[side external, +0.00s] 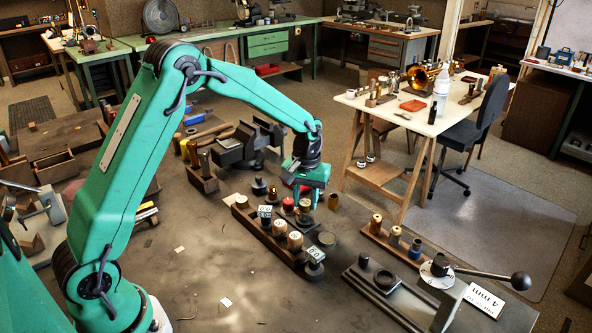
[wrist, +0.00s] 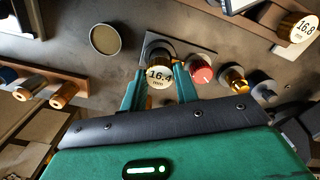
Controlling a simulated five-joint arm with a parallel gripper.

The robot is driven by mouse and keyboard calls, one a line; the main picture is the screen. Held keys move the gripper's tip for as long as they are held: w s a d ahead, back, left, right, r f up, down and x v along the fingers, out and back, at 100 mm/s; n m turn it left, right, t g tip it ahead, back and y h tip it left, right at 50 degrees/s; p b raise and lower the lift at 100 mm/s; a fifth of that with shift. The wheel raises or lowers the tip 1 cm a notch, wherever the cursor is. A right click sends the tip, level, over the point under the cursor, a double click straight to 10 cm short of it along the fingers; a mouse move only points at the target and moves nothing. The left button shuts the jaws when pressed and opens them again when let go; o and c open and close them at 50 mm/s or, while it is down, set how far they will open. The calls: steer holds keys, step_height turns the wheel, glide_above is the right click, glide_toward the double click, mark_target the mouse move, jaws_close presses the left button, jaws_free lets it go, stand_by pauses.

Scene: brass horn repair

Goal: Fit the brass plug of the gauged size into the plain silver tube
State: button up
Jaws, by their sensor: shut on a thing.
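My gripper (wrist: 158,88) has its green fingers on both sides of a brass plug (wrist: 159,76) whose white top reads 16.4 mm. In the side view my gripper (side external: 303,197) points down over the middle of the bench, by the small row of caps and plugs, and its fingertips are hard to make out there. Whether the held plug still touches what is beneath it I cannot tell. A second brass plug (wrist: 301,29), marked 16.8, stands at the upper right of the wrist view. I cannot pick out the plain silver tube with certainty.
A red-topped piece (wrist: 201,70) and a brass piece (wrist: 235,78) stand close right of my fingers. A wooden rack (side external: 370,236) with several pieces lies right. A dark fixture (side external: 383,291) with a black-knobbed lever (side external: 520,281) stands at the front right. A vise (side external: 240,147) stands behind.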

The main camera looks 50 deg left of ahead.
steer(key=shift+f, duration=0.3)
steer(key=o, duration=1.4)
steer(key=shift+r, duration=3.5)
steer(key=shift+r, duration=0.1)
